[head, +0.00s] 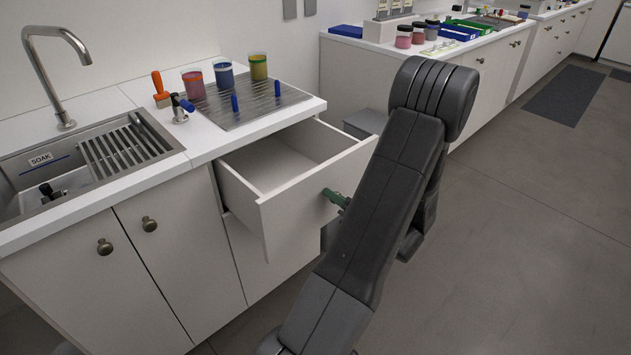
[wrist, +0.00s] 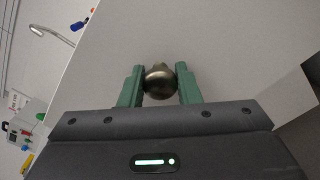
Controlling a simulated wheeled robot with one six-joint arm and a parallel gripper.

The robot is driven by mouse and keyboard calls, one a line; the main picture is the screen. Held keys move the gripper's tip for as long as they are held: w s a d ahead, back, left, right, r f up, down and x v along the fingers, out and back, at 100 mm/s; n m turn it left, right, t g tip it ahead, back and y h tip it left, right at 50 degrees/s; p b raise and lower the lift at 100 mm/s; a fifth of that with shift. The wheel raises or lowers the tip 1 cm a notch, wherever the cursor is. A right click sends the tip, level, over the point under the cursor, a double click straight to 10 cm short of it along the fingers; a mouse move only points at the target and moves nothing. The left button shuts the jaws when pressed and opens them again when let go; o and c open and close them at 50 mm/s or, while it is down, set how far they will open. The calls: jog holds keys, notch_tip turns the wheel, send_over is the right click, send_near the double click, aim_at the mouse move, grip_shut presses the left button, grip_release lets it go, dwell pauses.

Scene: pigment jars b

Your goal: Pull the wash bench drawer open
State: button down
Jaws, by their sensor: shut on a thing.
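The wash bench drawer (head: 318,190) stands pulled well out of the bench, and its pale inside shows empty in the head view. Its front panel also fills much of the wrist view (wrist: 215,50). My gripper (wrist: 160,84) is at the drawer front, with its green fingers on either side of the round metal knob (wrist: 159,83), shut on it.
The sink (head: 75,165) and two shut cupboard doors (head: 160,240) are left of the drawer. Jars (head: 223,74) stand on a ribbed drain mat (head: 250,100) above it. Another bench (head: 490,70) runs along the back. The floor (head: 520,220) at right is clear.

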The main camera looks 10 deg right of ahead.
jog(key=p+v, duration=0.2)
jog(key=v, duration=1.1)
jog(key=shift+s+d, duration=0.2)
jog(key=shift+s, duration=0.05)
jog(key=c, duration=1.1)
grip_release()
jog(key=shift+o, duration=0.2)
jog(key=v, duration=1.3)
jog(key=shift+s+d, duration=0.25)
jog(key=shift+s, duration=0.1)
jog(key=x, duration=1.4)
jog(key=shift+a, duration=0.1)
